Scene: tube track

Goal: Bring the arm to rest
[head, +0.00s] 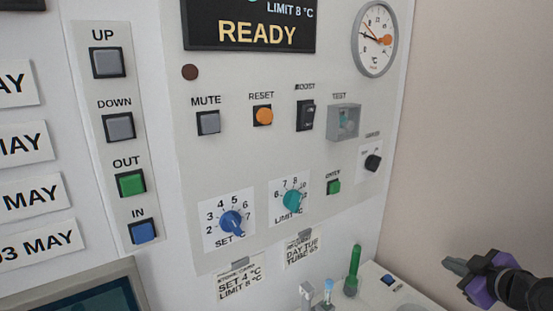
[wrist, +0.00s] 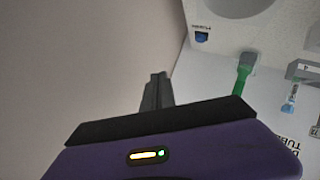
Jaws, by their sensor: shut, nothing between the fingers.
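My gripper (head: 455,264) shows at the lower right of the head view, with grey fingers and a purple body. Its fingers are together and empty. In the wrist view the shut fingers (wrist: 156,92) point toward a plain wall, left of the panel. My gripper is apart from the control panel (head: 290,160) and touches nothing that I can see. Most of my arm is out of view.
A green tube (head: 353,270) stands upright on the white ledge (head: 376,297) left of my gripper, near a blue button (head: 389,280). Smaller tubes (head: 328,290) stand beside it. The panel carries buttons and knobs, including a blue SET knob (head: 232,222). Free room lies before the beige wall (head: 480,130).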

